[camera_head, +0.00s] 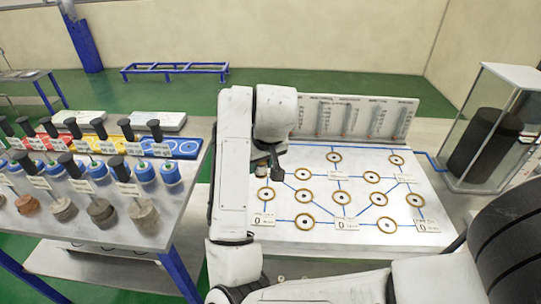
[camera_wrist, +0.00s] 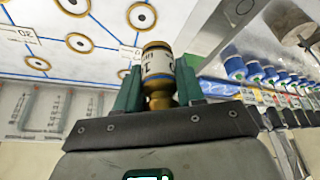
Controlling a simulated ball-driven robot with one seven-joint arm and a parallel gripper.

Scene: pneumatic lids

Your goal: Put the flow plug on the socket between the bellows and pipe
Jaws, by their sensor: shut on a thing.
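My gripper (camera_wrist: 159,80) is shut on a plug (camera_wrist: 158,60) with a white printed band and brass-coloured ends, seen between its green fingers in the wrist view. In the head view my gripper (camera_head: 278,173) is over the left back part of a white board (camera_head: 360,243). The board has several brass-ringed sockets, such as one at the back (camera_head: 333,157) and one at the front (camera_head: 304,222), joined by blue lines. The black bellows (camera_head: 478,140) stands in a clear case at the right. The small labels are too blurred to tell which socket is between bellows and pipe.
A table at the left (camera_head: 150,225) holds several black-handled tools, blue-capped pieces and coloured trays. A grey gauge panel (camera_head: 355,117) stands along the board's back edge. A blue tube (camera_head: 430,160) runs from the board towards the bellows case.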

